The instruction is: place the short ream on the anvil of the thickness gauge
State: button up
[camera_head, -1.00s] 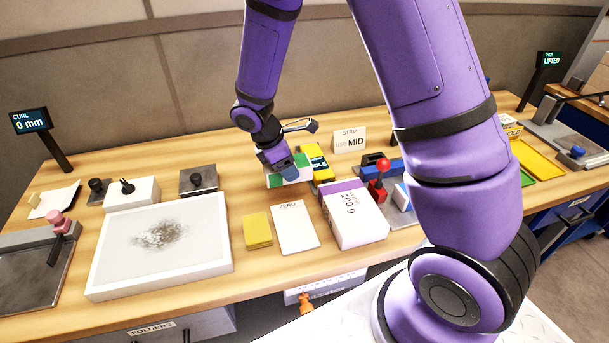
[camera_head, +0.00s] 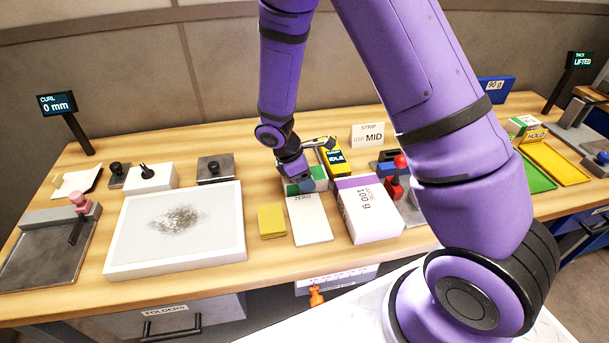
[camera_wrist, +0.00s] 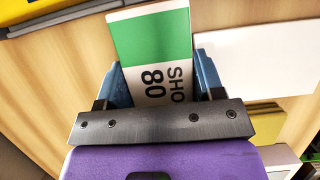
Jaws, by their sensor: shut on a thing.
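My gripper (camera_head: 303,184) is shut on the short ream (camera_head: 321,185), a green and white pack. In the wrist view the ream (camera_wrist: 150,45) sits between the two blue fingers (camera_wrist: 160,78), with "SHO" and "80" printed on its white part. In the head view the gripper and ream are at the back end of the white ZERO card (camera_head: 310,220); I cannot tell whether the ream touches anything beneath. The thickness gauge's display (camera_head: 580,62) reads LIFTED at the far right. Grey gauge hardware (camera_head: 575,112) stands below it; its anvil is not clear.
A 100 g ream (camera_head: 370,212) and a yellow block (camera_head: 271,221) flank the ZERO card. A black and yellow IDLE device (camera_head: 335,158) stands close behind. A red-knobbed device (camera_head: 399,165), a yellow tray (camera_head: 555,163) and a green tray (camera_head: 535,178) lie rightward.

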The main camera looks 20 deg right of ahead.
jog(key=o, duration=1.1)
jog(key=s+v, duration=0.1)
jog(key=v, duration=1.1)
jog(key=s+d+r+m+t+y, duration=0.1)
jog(key=d+r+m, duration=0.1)
jog(key=r, duration=0.3)
jog(key=s+d+r+m, duration=0.2)
jog(key=r, duration=0.4)
jog(key=s+d+r+m+t+y, duration=0.1)
jog(key=s+d+r+m, duration=0.1)
jog(key=s+r, duration=0.3)
jog(key=s+d+r+m+t+y, duration=0.1)
jog(key=s+d+r+m+t, duration=0.1)
jog(key=s+r+m, duration=0.3)
jog(key=s+d+r+m+t+y, duration=0.1)
jog(key=s+r+m, duration=0.3)
jog(key=s, duration=0.5)
jog(key=shift+s+d+r+t, duration=0.3)
jog(key=shift+d+r+t, duration=0.1)
jog(key=shift+d+r, duration=0.25)
jog(key=shift+o, duration=0.3)
jog(key=shift+s+m+y, duration=0.3)
jog(key=shift+s+m, duration=0.1)
jog(key=shift+s, duration=0.25)
